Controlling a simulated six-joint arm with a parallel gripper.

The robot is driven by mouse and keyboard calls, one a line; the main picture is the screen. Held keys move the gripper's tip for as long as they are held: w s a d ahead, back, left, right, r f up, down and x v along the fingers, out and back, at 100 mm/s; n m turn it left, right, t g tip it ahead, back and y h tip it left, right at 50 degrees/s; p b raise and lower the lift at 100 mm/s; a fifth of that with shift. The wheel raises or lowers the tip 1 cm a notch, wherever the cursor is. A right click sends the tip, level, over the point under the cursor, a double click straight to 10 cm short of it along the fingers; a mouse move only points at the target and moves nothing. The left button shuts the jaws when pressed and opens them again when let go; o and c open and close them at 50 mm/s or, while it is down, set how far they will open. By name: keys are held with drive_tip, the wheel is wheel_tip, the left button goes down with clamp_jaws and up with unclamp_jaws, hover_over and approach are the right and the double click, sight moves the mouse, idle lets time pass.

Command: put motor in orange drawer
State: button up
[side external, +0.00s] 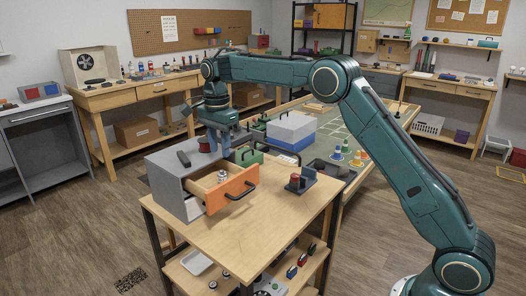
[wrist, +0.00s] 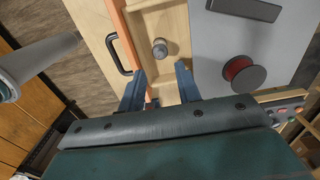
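The orange drawer (side external: 230,190) is pulled open from the grey cabinet (side external: 168,175), and its orange front (wrist: 124,35) with a black handle also shows in the wrist view. A small silvery cylinder, which looks like the motor (wrist: 160,47), is inside the drawer; it also shows small in the side view (side external: 222,176). My gripper (wrist: 160,72) is over the drawer with its two blue fingers apart and nothing between them. The motor is just beyond the fingertips in the wrist view, apart from them.
A red spool (wrist: 240,74) and a dark bar (wrist: 245,9) are on the cabinet top, close beside my gripper. A dark holder with a red part (side external: 297,183) stands on the wooden table (side external: 250,235) to the right. The table's front is clear.

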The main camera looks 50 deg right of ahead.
wheel_tip(320, 180, up, 3)
drive_tip(key=shift+f, duration=0.1)
idle(0.7)
drive_tip(key=s+r+n+t, duration=0.1)
drive_tip(key=s+r+n, duration=0.4)
drive_tip(key=s, duration=0.5)
drive_tip(key=s+r+n+t, duration=0.2)
drive_tip(key=s+r+n, duration=0.3)
drive_tip(key=s, duration=0.5)
drive_tip(key=s+f+n+t, duration=0.1)
drive_tip(key=s+f+n, duration=0.2)
drive_tip(key=s, duration=0.7)
drive_tip(key=s+f+n+t, duration=0.1)
drive_tip(key=s+f+n, duration=0.3)
drive_tip(key=s, duration=0.6)
drive_tip(key=shift+s+a+f+n+t, duration=0.3)
drive_tip(key=shift+s+a+n, duration=0.05)
drive_tip(key=shift+a+n, duration=0.15)
